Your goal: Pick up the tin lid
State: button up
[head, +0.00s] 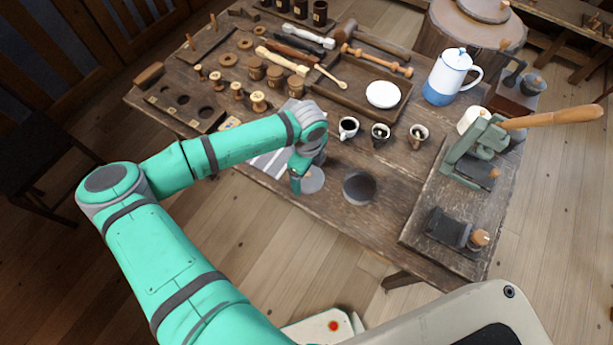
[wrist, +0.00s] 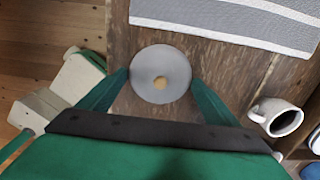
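In the head view the lid (head: 314,181) shows partly, beside and behind my gripper. My gripper (wrist: 160,78) is open and empty, with one green finger on each side of the lid in the wrist view. In the head view my gripper (head: 296,185) points down at the lid's left side. I cannot tell whether the fingers touch the lid or how high they are above the table.
A dark round open vessel (head: 359,188) stands right of the lid. A striped cloth (wrist: 235,22) lies close by. Cups (head: 348,127) with dark contents stand behind. A green press (head: 470,150) on a board is at right. The table (head: 375,240) is clear in front.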

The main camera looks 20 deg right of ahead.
jog(key=c, duration=1)
jog(key=shift+s, duration=0.1)
